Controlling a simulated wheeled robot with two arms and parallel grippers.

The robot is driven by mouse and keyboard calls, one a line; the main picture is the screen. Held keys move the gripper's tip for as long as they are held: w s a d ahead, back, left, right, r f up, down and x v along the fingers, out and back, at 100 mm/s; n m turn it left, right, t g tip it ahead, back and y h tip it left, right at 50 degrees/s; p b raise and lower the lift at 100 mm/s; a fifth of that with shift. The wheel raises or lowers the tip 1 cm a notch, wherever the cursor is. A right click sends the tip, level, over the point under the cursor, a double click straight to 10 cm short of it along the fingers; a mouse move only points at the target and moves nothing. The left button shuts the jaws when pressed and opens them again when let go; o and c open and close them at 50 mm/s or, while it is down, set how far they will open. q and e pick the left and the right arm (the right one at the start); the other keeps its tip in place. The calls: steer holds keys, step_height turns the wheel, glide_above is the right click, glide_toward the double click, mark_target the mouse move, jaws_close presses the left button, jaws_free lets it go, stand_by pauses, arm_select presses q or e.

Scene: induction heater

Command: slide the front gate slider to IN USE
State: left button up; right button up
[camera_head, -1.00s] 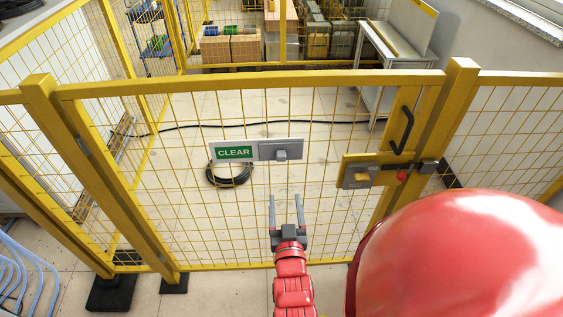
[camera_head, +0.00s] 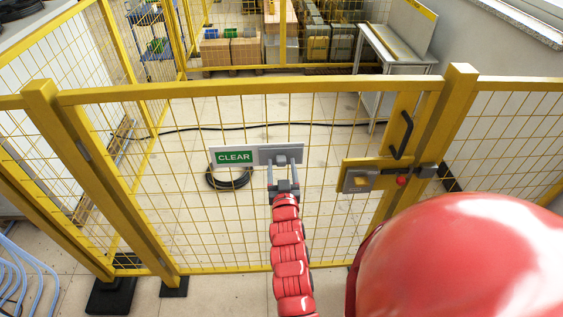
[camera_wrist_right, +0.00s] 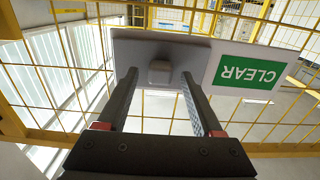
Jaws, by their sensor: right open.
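The front gate slider is a grey plate with a small grey knob (camera_head: 281,159) on a white sign panel on the yellow mesh gate. The panel's green CLEAR label (camera_head: 235,157) shows to the left of the grey plate. In the right wrist view the knob (camera_wrist_right: 160,72) sits beyond and between the fingertips, and the CLEAR label (camera_wrist_right: 246,72) appears upside down on the right. My right gripper (camera_head: 282,162) is open, its two fingers pointing at the plate, one on each side of the knob. Contact with the knob cannot be told. My left gripper is not in view.
The yellow gate frame (camera_head: 250,90) and its mesh stand right in front of me. A latch box (camera_head: 357,180) with a red button and a black handle (camera_head: 402,135) are at the gate's right side. Boxes and a bench stand far behind the mesh.

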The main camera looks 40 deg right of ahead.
steer(key=shift+w+d, duration=0.2)
steer(key=shift+w, duration=0.1)
jaws_close()
stand_by(1.3)
